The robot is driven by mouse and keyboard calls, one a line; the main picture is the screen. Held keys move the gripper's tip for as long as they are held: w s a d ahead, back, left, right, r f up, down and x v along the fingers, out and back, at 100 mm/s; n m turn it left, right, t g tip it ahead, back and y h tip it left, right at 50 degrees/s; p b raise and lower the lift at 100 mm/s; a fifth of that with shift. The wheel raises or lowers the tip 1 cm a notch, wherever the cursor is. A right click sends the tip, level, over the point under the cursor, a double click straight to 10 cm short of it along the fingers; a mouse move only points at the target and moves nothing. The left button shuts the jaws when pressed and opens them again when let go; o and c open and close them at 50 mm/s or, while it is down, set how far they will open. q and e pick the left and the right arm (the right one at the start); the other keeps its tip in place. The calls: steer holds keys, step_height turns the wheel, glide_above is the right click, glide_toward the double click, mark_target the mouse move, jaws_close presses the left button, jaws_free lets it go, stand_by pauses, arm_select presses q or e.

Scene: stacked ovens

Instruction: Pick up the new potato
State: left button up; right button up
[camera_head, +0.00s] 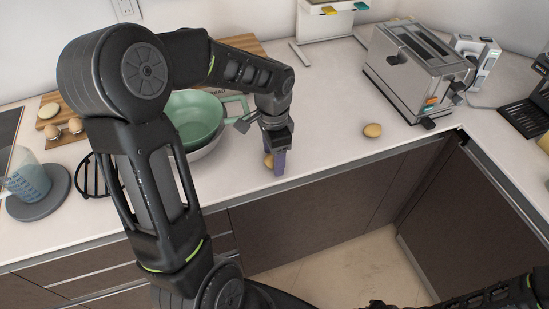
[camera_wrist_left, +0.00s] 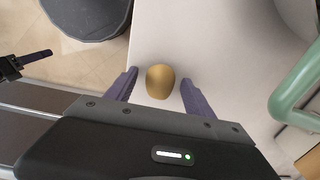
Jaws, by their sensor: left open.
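A small yellow-brown potato (camera_head: 268,160) stands on the white counter near its front edge, partly hidden by my left gripper (camera_head: 278,163). In the left wrist view, the potato (camera_wrist_left: 160,82) lies between the two purple fingertips of the left gripper (camera_wrist_left: 160,90), with gaps on both sides. That gripper is open and points down. A second similar potato (camera_head: 372,130) lies on the counter further right, in front of the toaster. A purple finger of what looks like my right gripper (camera_wrist_left: 35,56) shows at the left of the wrist view; its opening is unclear.
A green bowl (camera_head: 197,112) with a handle stands left of the left gripper. A toaster (camera_head: 415,70) stands at the back right. A measuring jug (camera_head: 27,178) and a board with round items (camera_head: 60,118) are at the left. The counter between the two potatoes is clear.

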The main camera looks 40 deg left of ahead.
arm_select(q)
steer(key=shift+c, duration=0.4)
jaws_close()
stand_by(0.4)
